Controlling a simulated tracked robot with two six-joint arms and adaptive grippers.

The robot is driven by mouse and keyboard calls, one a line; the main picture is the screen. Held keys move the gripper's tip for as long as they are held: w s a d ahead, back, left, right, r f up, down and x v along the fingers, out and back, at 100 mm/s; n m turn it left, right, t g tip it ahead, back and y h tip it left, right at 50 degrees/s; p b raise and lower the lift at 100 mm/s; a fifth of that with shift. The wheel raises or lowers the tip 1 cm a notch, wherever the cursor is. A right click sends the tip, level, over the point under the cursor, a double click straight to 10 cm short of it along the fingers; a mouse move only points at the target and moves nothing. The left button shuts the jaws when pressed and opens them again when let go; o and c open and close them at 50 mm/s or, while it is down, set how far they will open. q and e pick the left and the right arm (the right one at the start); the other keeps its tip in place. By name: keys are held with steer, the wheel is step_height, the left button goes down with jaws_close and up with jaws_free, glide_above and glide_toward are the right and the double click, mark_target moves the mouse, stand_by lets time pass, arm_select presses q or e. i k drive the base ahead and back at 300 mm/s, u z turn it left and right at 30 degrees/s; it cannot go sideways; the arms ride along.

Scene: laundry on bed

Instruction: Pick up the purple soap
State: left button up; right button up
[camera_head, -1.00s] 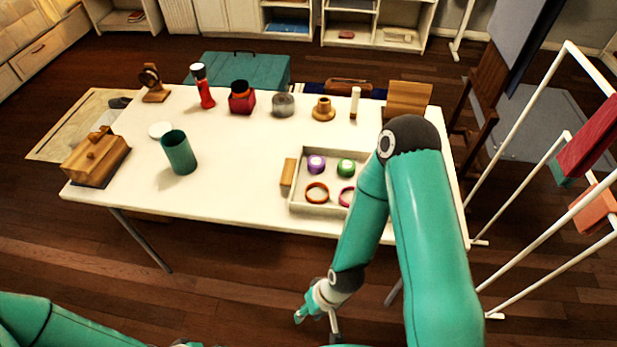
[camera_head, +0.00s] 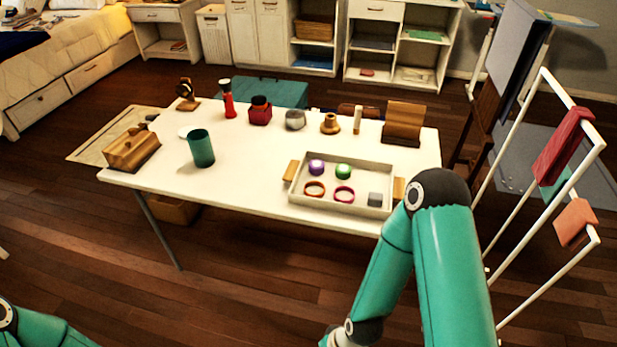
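The purple soap (camera_head: 316,167) is a small round piece in the far left part of a pale tray (camera_head: 298,196) with wooden handles. The tray lies on the front right part of the white table. A green round piece (camera_head: 343,171) sits just right of the soap.
A teal cup (camera_head: 201,148), a wooden box (camera_head: 133,149) and a white dish (camera_head: 186,131) stand on the table's left. Several items line its back edge. A white drying rack (camera_head: 545,197) with cloths stands at the right.

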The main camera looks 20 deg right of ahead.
mark_target(316, 167)
steer(key=z, duration=0.15)
steer(key=i, duration=0.9)
steer(key=u, duration=0.05)
